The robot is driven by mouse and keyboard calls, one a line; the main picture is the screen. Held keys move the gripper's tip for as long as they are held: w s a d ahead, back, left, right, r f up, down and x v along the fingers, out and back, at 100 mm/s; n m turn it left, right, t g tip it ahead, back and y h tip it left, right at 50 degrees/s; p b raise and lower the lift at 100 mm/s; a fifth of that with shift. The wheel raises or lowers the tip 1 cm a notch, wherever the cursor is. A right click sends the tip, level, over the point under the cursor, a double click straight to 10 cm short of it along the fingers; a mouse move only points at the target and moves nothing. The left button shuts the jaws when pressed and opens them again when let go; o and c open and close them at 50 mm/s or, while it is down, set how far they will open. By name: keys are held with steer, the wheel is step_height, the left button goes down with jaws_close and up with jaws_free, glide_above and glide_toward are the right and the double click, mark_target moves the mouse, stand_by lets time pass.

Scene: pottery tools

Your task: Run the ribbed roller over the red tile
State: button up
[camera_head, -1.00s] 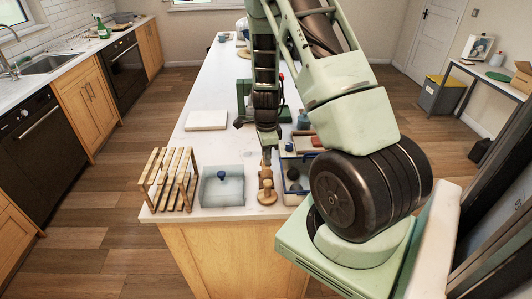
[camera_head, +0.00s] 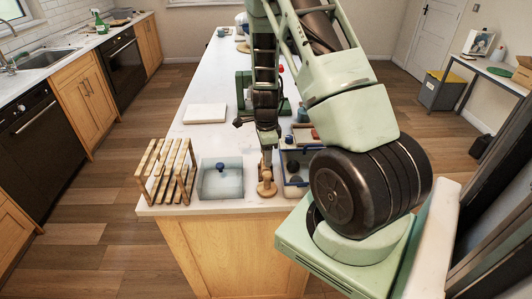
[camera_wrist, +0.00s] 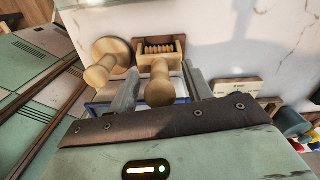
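The ribbed roller (camera_wrist: 158,46), a ridged wooden cylinder in a small wooden frame, shows in the wrist view beyond my fingers. A rounded wooden handle (camera_wrist: 160,90) stands between the fingers, in line with the roller. My gripper (camera_wrist: 161,88) looks open around it, with gaps on both sides. In the head view my gripper (camera_head: 266,150) points down over the counter's near end, close behind a wooden round-based tool (camera_head: 266,188). A reddish piece (camera_head: 313,133) beside my arm may be the red tile; it is mostly hidden.
A wooden rack (camera_head: 165,172) and a pale box with a blue knob (camera_head: 220,182) stand left of my gripper. A blue-edged tray (camera_head: 291,180) is at right. A second wooden round-based tool (camera_wrist: 103,62) shows beside the roller. A white slab (camera_head: 205,113) lies farther back.

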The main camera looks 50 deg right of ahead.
steer(key=shift+r, duration=0.1)
step_height(320, 180, up, 17)
steer(key=b, duration=0.2)
stand_by(0.5)
steer(key=shift+r, duration=0.1)
